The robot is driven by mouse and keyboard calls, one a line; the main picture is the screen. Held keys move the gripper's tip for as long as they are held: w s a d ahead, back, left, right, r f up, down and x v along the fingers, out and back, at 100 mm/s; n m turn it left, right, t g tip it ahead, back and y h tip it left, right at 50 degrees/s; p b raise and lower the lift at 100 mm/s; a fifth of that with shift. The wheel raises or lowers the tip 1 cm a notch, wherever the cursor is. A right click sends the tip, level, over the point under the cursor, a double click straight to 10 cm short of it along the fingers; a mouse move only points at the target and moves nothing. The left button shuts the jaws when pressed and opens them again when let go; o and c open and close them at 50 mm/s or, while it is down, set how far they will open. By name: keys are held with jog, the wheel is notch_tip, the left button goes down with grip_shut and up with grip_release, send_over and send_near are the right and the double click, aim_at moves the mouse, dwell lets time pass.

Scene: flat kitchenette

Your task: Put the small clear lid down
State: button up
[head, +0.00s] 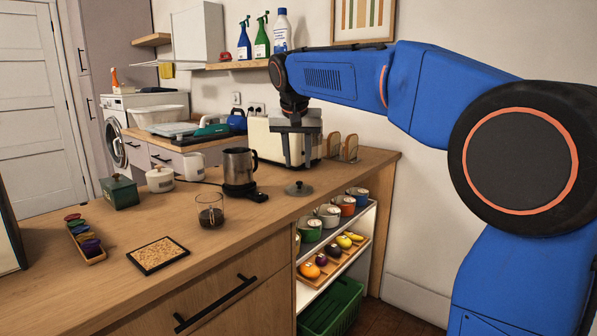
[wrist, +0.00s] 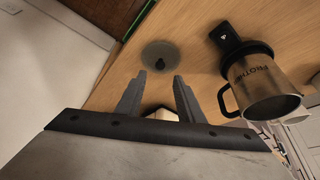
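The small clear lid (head: 299,188) lies flat on the wooden counter (head: 250,210), knob up, near the counter's front edge. It looks grey and see-through, with a dark knob. In the wrist view the lid (wrist: 160,54) lies beyond my fingertips, apart from them. My gripper (head: 298,165) is above the counter behind the lid, pointing down. In the wrist view its two fingers (wrist: 157,85) are spread, with nothing held between them.
A glass jug (head: 210,210) and cork mat (head: 158,254) are nearer. A cream toaster (head: 262,140) stands behind. Open shelves with pots (head: 329,214) are below the edge.

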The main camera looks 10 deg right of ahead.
jog(key=shift+d+v, duration=0.35)
jog(key=shift+v, duration=1.85)
jog(key=s+d+f+n, duration=0.1)
jog(key=s+d+f, duration=0.1)
jog(key=s+f, duration=0.35)
jog(key=s+d+f+n+y, duration=0.1)
jog(key=s+d+f, duration=0.15)
jog(key=s, duration=0.65)
jog(key=s+d+f, duration=0.2)
jog(key=s+f, duration=0.2)
jog(key=s, duration=0.3)
jog(key=s+d+f+n, duration=0.2)
jog(key=s+f, duration=1.4)
jog(key=f, duration=0.2)
jog(key=shift+s+y, duration=0.35)
jog(key=shift+y, duration=0.05)
